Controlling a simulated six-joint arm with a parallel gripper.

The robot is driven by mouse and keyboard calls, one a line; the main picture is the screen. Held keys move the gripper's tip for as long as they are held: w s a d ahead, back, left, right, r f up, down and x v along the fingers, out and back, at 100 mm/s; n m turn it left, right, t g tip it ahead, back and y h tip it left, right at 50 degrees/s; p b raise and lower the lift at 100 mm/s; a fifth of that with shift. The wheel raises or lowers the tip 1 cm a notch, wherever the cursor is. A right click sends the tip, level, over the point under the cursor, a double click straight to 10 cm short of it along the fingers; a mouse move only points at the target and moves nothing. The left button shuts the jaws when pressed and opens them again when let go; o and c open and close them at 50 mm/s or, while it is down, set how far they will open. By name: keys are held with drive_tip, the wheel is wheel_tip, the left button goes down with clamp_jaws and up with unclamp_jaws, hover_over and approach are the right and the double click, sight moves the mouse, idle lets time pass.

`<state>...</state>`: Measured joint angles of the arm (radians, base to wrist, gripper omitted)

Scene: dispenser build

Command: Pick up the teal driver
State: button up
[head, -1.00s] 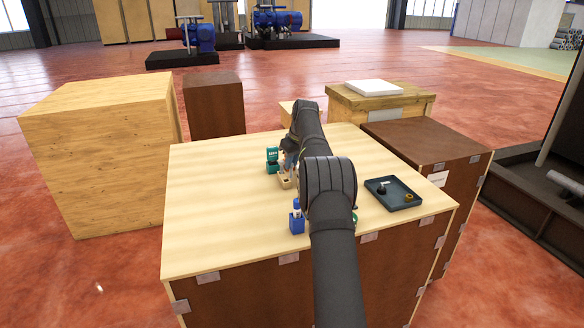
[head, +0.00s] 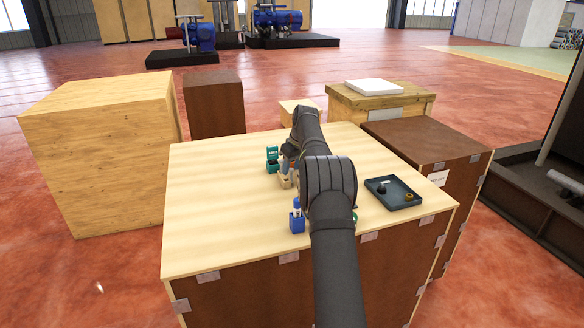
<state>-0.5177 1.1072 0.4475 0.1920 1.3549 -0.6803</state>
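A small teal item (head: 272,154) stands on the light wooden table top (head: 225,205), left of my arm. It is too small to tell whether it is the teal driver or a holder. A beige holder (head: 285,181) stands just in front of it, with a grey, upright piece in or above it. My gripper (head: 287,162) is low over this group, close to the beige holder and right of the teal item. Its fingers are too small and partly hidden by my arm, so I cannot tell their opening or hold.
A blue holder with a blue, white-topped item (head: 297,218) stands nearer, left of my arm. A dark tray (head: 407,205) with small parts lies to the right. A bit of green (head: 355,217) shows behind my arm. The table's left side is clear.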

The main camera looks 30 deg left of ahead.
drive_tip(key=v, duration=1.1)
drive_tip(key=o, duration=0.3)
drive_tip(key=shift+s+d+r, duration=0.1)
drive_tip(key=shift+d+r, duration=0.05)
drive_tip(key=shift+r, duration=0.35)
drive_tip(key=m+t+y, duration=0.3)
drive_tip(key=m+t, duration=0.1)
drive_tip(key=t, duration=0.1)
approach(273, 148)
drive_tip(key=x, duration=0.6)
drive_tip(key=shift+d+f, duration=0.1)
drive_tip(key=shift+f, duration=0.1)
drive_tip(key=shift+a+x, duration=0.2)
drive_tip(key=shift+x, duration=2.4)
drive_tip(key=shift+r, duration=0.15)
